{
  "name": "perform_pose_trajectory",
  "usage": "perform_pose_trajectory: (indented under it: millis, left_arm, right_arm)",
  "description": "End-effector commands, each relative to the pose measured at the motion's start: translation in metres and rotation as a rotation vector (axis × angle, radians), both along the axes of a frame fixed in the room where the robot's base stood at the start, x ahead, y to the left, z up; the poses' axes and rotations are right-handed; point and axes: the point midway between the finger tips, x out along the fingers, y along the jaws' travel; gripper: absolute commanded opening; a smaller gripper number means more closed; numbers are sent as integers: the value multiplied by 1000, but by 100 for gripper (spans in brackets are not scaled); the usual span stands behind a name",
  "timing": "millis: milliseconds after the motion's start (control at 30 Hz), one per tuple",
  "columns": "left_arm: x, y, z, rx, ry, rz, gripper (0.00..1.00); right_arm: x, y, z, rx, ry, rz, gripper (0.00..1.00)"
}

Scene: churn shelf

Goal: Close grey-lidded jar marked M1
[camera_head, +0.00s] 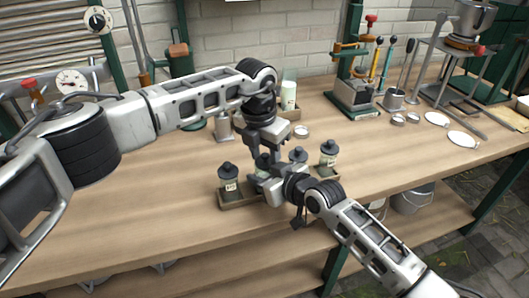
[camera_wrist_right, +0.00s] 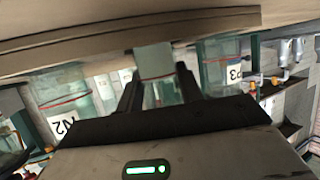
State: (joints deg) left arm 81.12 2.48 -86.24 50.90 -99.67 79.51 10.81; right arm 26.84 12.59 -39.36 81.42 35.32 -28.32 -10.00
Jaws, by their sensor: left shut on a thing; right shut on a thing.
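A row of dark-lidded glass jars stands at the bench's front. The middle jar (camera_head: 262,161) is mostly hidden by my grippers; its label is not readable, so I cannot confirm M1. My right gripper (camera_head: 262,180) is shut on this jar's body from the front. In the right wrist view, greenish glass (camera_wrist_right: 158,90) shows between the fingers (camera_wrist_right: 160,92). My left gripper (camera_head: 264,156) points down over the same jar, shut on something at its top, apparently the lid. Whether the lid is seated is hidden.
Neighbouring jars stand close: one at left (camera_head: 228,180), others at right (camera_head: 298,157) and (camera_head: 328,157). In the upside-down wrist view, labels look like N2 (camera_wrist_right: 65,115) and P3 (camera_wrist_right: 228,72). A wooden tray (camera_head: 238,203) holds them.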

Motion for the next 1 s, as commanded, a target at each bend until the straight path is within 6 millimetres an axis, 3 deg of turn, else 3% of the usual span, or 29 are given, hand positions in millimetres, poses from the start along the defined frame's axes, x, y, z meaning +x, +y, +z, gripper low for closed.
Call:
perform_pose_trajectory:
  millis: [200,700,733,767,1000]
  left_arm:
    - [0,2,-11,9,2,2,14]
    - [3,5,-13,13,-3,8,14]
    - [3,5,-13,13,-3,8,44]
    - [3,5,-13,13,-3,8,49]
    - [2,4,-13,13,-2,6,49]
  right_arm:
    - [-1,3,1,2,-3,7,0]
    - [-2,4,2,1,-5,10,0]
    - [-2,4,2,1,-5,10,0]
    - [-2,4,2,1,-5,10,0]
    - [-2,4,2,2,-6,10,0]
